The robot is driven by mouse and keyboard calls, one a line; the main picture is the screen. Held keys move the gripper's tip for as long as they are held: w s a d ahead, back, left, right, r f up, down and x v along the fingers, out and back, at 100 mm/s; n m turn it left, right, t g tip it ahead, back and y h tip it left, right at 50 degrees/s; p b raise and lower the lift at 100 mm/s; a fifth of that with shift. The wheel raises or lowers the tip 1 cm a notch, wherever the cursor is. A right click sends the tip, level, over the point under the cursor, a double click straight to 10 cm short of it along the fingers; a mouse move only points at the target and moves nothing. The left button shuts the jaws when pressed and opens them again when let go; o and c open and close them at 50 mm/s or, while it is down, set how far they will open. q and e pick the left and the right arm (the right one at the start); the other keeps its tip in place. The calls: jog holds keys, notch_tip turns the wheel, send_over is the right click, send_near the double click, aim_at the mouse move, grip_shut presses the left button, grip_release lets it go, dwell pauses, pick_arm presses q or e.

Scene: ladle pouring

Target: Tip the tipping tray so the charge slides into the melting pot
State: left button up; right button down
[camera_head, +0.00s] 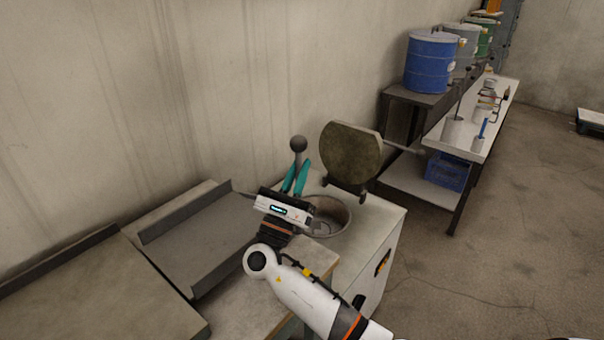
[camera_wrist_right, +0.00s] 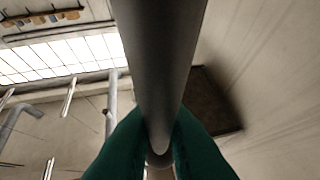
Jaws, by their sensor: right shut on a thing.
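The tipping tray (camera_head: 196,250) is a grey tray with raised side walls, left of the melting pot. Its visible floor is bare, and its near-pot end is partly hidden by my right wrist. I cannot tell its exact tilt. The melting pot (camera_head: 333,214) is a round opening in a pale cabinet, partly hidden by my wrist. I cannot make out the charge. My right gripper (camera_head: 297,176) has teal fingers shut around a dark lever topped by a ball knob (camera_head: 298,144). In the right wrist view the grey rod (camera_wrist_right: 160,70) runs between the fingers. My left gripper is not in view.
A round lid (camera_head: 350,160) stands raised behind the pot. A flat table (camera_head: 90,295) lies at the lower left.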

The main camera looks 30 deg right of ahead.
jog(key=shift+a+f, duration=0.1)
jog(key=shift+f, duration=0.1)
jog(key=c, duration=1.6)
grip_release()
jog(key=shift+o, duration=0.7)
jog(key=shift+s+r, duration=0.1)
jog(key=shift+r, duration=0.05)
jog(key=shift+a+f, duration=0.15)
jog(key=shift+f, duration=0.1)
jog(key=s+a+f+b, duration=0.1)
jog(key=s+a+b, duration=0.2)
jog(key=s+a, duration=0.5)
jog(key=a, duration=0.3)
jog(key=shift+a+f+b, duration=0.25)
jog(key=shift+a+b, duration=0.1)
jog(key=shift+a, duration=0.05)
